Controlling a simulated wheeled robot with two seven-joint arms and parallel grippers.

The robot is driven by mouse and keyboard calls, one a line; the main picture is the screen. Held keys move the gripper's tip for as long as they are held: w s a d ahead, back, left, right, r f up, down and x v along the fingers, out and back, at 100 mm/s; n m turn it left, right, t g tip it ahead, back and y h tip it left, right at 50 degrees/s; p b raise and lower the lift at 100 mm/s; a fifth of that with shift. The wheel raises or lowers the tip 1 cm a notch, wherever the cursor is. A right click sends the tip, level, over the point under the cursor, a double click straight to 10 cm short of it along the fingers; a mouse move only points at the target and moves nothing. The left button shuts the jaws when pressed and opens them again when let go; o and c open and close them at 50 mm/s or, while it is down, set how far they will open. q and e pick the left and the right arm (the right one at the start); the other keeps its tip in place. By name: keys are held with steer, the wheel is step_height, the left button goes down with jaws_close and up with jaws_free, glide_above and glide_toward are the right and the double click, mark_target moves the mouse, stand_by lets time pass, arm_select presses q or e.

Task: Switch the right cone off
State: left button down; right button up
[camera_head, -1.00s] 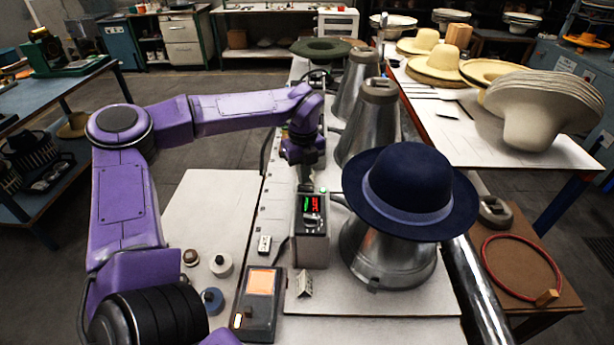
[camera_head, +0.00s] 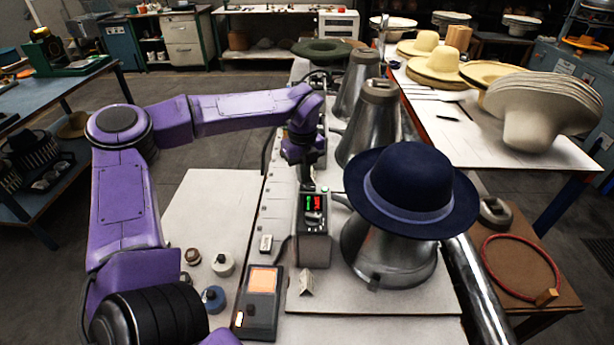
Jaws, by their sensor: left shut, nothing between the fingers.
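Three metal cones stand in a row on the bench. The nearest cone (camera_head: 385,262) wears a navy felt hat (camera_head: 408,190); the middle cone (camera_head: 368,128) and the far cone (camera_head: 355,85) are bare. I cannot tell which one is the right cone. A control box (camera_head: 313,245) with a green and red display and a dark switch stands left of the nearest cone. My left gripper (camera_head: 303,160) is shut and empty, pointing down just behind the box and left of the middle cone; its fingertips are hard to make out. My right gripper is not in view.
A panel with an orange screen (camera_head: 262,281) and small knobbed weights (camera_head: 222,264) lie on the near bench. A small folded card (camera_head: 306,284) stands in front of the box. A red ring (camera_head: 521,238) lies on a brown board at right.

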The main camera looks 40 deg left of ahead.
arm_select(q)
steer(key=shift+s+f+b, duration=0.1)
steer(key=shift+f+b, duration=0.6)
steer(key=shift+f, duration=0.2)
steer(key=shift+r, duration=0.1)
steer(key=shift+r+p, duration=0.55)
steer(key=shift+p, duration=0.05)
step_height(320, 180, up, 6)
steer(key=p, duration=0.4)
steer(key=shift+f, duration=0.1)
